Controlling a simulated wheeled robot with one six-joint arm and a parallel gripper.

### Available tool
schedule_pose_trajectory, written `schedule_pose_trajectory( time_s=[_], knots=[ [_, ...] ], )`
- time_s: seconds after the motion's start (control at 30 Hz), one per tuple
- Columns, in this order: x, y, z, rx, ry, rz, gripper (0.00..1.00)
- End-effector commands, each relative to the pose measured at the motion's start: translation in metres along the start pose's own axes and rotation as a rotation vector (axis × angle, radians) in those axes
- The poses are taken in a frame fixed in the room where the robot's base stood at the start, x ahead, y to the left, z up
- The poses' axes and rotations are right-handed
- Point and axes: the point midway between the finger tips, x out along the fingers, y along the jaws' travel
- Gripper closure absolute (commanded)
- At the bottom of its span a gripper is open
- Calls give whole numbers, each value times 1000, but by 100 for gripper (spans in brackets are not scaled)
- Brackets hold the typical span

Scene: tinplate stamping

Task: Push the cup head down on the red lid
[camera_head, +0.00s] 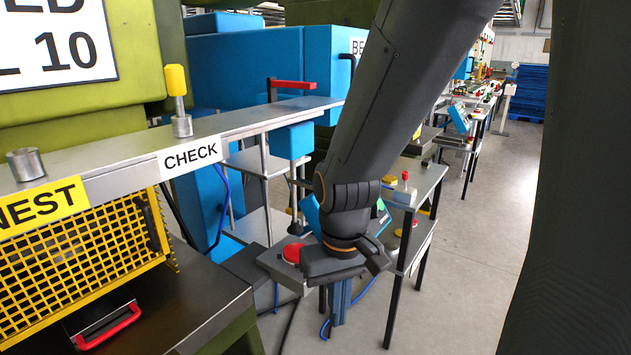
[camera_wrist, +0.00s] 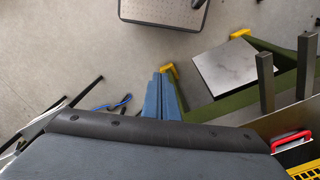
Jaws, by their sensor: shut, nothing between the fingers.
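A round red lid (camera_head: 293,253) lies on a grey plate of a low stand. Above it, a blue block (camera_head: 292,140) sits under the CHECK shelf, with a slim grey rod below it. The rod's wider lower end (camera_head: 296,228) looks like the cup head and is just above the red lid; I cannot tell whether they touch. My gripper (camera_head: 345,268) is shut and empty, just right of the red lid. My dark wrist hides part of the stand. Neither the lid nor the cup head shows clearly in the wrist view.
The metal shelf (camera_head: 250,117) holds a yellow-topped gauge (camera_head: 178,95) and a steel cup (camera_head: 26,164). A yellow mesh guard (camera_head: 90,255) and red handle (camera_head: 108,328) are at lower left. A small stand (camera_head: 418,185) is close on the right. Floor (camera_head: 470,260) beyond is clear.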

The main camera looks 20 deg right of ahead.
Motion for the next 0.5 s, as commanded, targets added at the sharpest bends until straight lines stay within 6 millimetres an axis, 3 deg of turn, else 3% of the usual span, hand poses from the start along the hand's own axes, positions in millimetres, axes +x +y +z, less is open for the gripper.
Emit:
schedule_pose_trajectory(
  time_s=[0.17, 0.5],
  knots=[
    [-36, 4, -18, -62, 31, -36, 100],
    [-154, 30, -83, -330, 198, -132, 100]
  ],
)
